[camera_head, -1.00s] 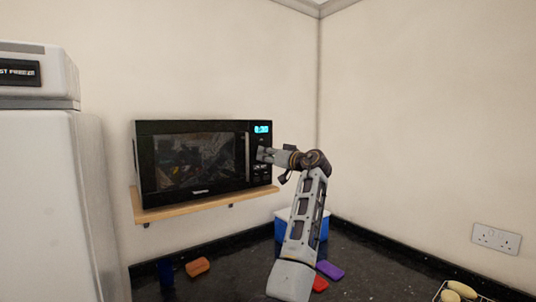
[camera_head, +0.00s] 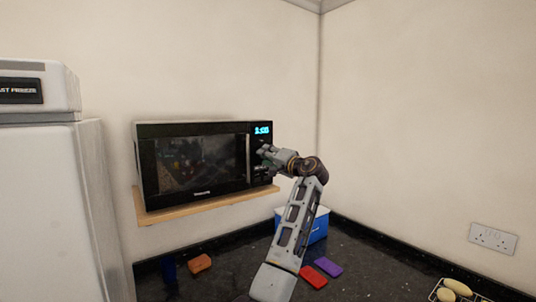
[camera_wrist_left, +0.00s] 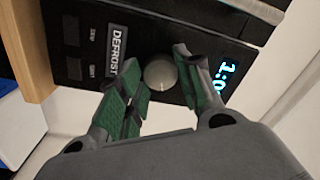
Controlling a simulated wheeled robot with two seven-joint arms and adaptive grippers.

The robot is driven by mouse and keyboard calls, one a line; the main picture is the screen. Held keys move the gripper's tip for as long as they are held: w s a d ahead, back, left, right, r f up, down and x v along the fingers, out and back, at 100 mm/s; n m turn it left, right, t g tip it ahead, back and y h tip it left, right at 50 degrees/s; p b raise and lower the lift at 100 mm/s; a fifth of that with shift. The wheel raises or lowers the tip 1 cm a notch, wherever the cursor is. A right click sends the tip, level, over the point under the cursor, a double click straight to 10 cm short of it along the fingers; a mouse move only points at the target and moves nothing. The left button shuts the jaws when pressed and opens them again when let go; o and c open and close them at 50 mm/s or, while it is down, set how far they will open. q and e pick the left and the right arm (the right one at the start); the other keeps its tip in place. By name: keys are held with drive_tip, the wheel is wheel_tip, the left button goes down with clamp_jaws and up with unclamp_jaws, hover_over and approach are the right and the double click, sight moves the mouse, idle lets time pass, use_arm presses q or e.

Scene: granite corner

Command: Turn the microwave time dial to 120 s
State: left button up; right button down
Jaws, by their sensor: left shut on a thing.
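The black microwave (camera_head: 195,160) sits on a wooden shelf on the back wall. Its lit display (camera_head: 262,130) is at the top of the panel; in the wrist view the display (camera_wrist_left: 228,80) begins with 1:0, and its end is cut off by my gripper. The round grey time dial (camera_wrist_left: 160,72) is between the display and the DEFROST label. My left gripper (camera_head: 264,151) is at the panel, hiding the dial from the head view. In the wrist view its green-padded fingers are shut on the dial, one on each side. My right gripper is not in view.
The wooden shelf (camera_head: 200,204) carries the microwave. A white fridge (camera_head: 50,210) stands at left. On the dark counter below are a blue box (camera_head: 318,226), an orange item (camera_head: 200,263), a red item (camera_head: 313,277) and a purple item (camera_head: 328,267).

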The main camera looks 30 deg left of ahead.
use_arm(q)
drive_tip(key=shift+s+r+m+t+h+p, duration=0.15)
drive_tip(key=shift+m+p, duration=0.4)
drive_tip(key=shift+m, duration=1.2)
drive_tip(key=shift+w+f+m+t+h+p, duration=0.1)
drive_tip(key=shift+m+t+p, duration=0.3)
drive_tip(key=shift+m, duration=1.4)
drive_tip(key=shift+s+r+m+t+h+p, duration=0.1)
drive_tip(key=shift+m+p, duration=0.55)
drive_tip(key=shift+m, duration=1.1)
drive_tip(key=o, duration=1)
drive_tip(key=shift+o, duration=0.2)
